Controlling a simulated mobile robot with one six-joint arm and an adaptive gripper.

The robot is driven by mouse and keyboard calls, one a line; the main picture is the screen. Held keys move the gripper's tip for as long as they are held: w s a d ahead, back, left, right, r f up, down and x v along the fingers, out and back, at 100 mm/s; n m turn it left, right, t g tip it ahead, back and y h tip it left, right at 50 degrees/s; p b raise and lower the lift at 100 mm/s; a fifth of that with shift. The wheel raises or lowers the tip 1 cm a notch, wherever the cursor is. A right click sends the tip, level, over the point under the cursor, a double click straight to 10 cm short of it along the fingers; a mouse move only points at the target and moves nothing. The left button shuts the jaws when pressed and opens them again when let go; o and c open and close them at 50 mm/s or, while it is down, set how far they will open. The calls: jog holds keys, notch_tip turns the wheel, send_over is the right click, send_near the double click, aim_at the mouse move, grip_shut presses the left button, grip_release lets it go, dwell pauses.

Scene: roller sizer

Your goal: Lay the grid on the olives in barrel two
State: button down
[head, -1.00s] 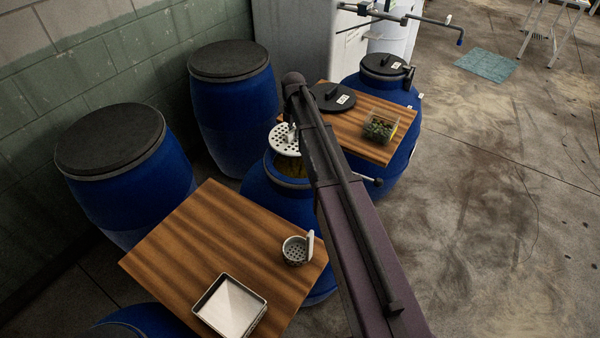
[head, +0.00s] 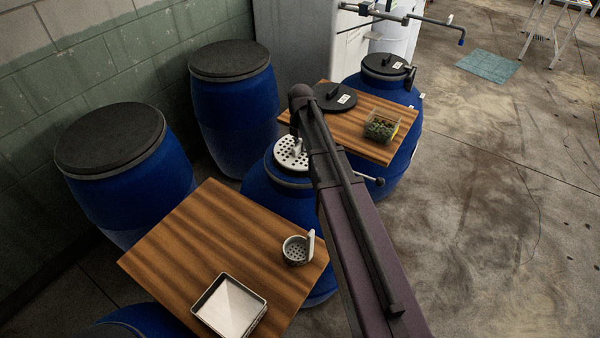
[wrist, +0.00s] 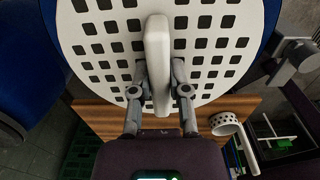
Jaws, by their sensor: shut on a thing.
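The white perforated grid (head: 291,152) is over the mouth of the open blue barrel (head: 285,200) in the middle. It covers most of the opening, so the olives under it are hidden. In the wrist view the round grid (wrist: 200,45) fills the upper part, with square holes and an upright white handle (wrist: 158,60). My gripper (wrist: 158,88) is shut on that handle, one finger on each side. In the head view my arm hides the right side of the barrel. Whether the grid touches the olives cannot be told.
A wooden board (head: 215,235) in front holds a perforated cup (head: 296,250) and a metal tray (head: 230,306). A board behind (head: 365,135) holds a black lid (head: 334,97) and a clear box of olives (head: 381,127). Closed blue barrels (head: 230,100) stand at left and behind.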

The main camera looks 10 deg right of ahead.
aim_at(301, 157)
notch_tip(301, 157, down, 6)
jog(key=b, duration=0.6)
jog(key=shift+f, duration=0.15)
dwell(0.5)
jog(key=shift+f+b, duration=1.85)
jog(key=shift+b, duration=0.2)
jog(key=shift+f, duration=0.2)
jog(key=c, duration=0.6)
grip_release()
jog(key=shift+r, duration=0.1)
jog(key=shift+r, duration=0.15)
notch_tip(301, 157, up, 12)
jog(key=p, duration=1.2)
